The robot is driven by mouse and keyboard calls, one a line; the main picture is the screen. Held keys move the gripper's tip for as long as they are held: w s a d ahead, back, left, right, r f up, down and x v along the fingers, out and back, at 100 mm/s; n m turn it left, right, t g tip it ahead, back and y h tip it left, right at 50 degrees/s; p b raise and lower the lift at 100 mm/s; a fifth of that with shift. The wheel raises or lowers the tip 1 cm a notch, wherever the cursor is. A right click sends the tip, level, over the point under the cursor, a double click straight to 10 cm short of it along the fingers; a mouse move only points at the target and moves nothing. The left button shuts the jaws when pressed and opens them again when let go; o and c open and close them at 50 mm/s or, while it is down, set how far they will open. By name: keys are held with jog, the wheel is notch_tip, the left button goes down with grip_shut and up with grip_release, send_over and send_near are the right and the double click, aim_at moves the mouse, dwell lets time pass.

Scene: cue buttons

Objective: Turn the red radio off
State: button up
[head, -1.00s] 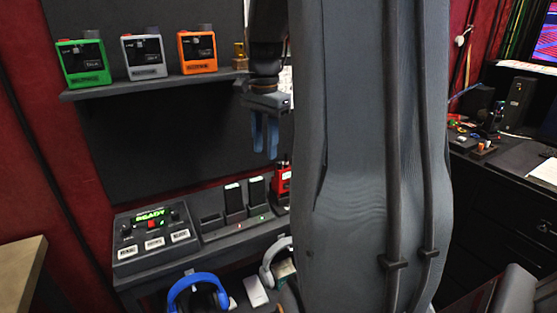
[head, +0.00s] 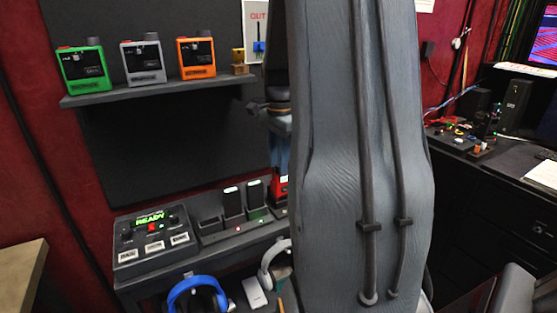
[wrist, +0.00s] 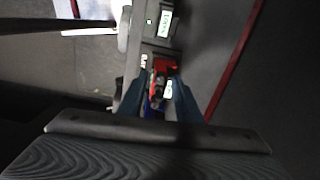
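The red radio (head: 281,184) stands at the right end of the charger row on the lower console, mostly hidden behind my arm in the head view. In the wrist view its red top (wrist: 164,66) lies between and just beyond my fingertips. My gripper (wrist: 157,90) has its two blue fingers apart, one on either side of the radio's top. I cannot tell whether the fingers touch it. In the head view only part of a blue finger shows above the radio. The radio's switch is too small and blurred to read.
Other chargers with dark radios (head: 233,202) stand just left of the red one. A control box (head: 154,239) reading READY is further left. Green, grey and orange radios (head: 196,58) sit on the upper shelf. Blue headphones (head: 197,295) hang below the console.

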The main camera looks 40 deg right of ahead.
jog(key=shift+c, duration=0.3)
grip_shut()
jog(key=shift+n+p, duration=0.4)
jog(key=shift+n, duration=0.4)
jog(key=shift+o, duration=0.3)
grip_release()
jog(key=shift+r+b, duration=0.9)
jog(key=shift+r, duration=3)
